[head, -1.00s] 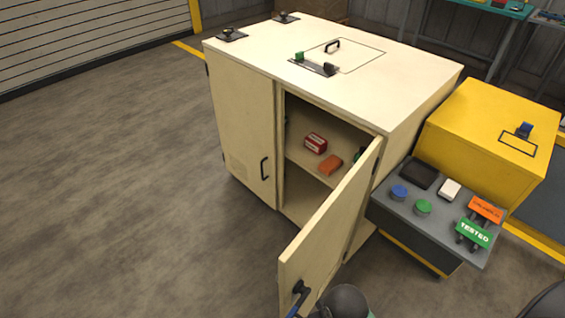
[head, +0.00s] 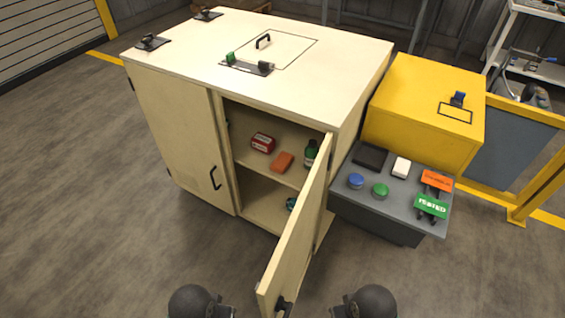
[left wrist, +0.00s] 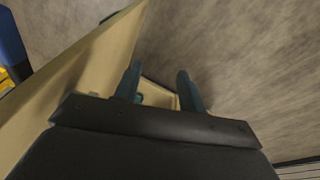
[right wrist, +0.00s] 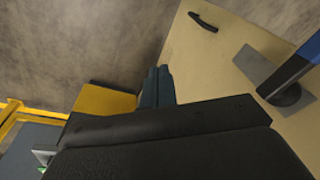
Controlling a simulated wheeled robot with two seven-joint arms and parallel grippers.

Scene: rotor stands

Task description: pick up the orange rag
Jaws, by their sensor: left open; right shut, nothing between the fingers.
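The orange rag (head: 282,162) lies folded on the upper shelf of the cream cabinet (head: 165,110), behind its open right door (head: 292,240). It sits just right of a red and white box (head: 262,142) and left of a dark green bottle (head: 311,153). My left gripper is open and empty in the left wrist view (left wrist: 160,88), with a cream panel to its left. My right gripper is shut and empty in the right wrist view (right wrist: 157,86), beside a cream panel with a dark handle. Both grippers are well short of the rag.
The open door projects toward me between my two arms. A teal item (head: 291,204) is on the lower level, partly hidden by the door. A grey button console (head: 390,205) and yellow box (head: 425,110) stand right of the cabinet. Floor at left is clear.

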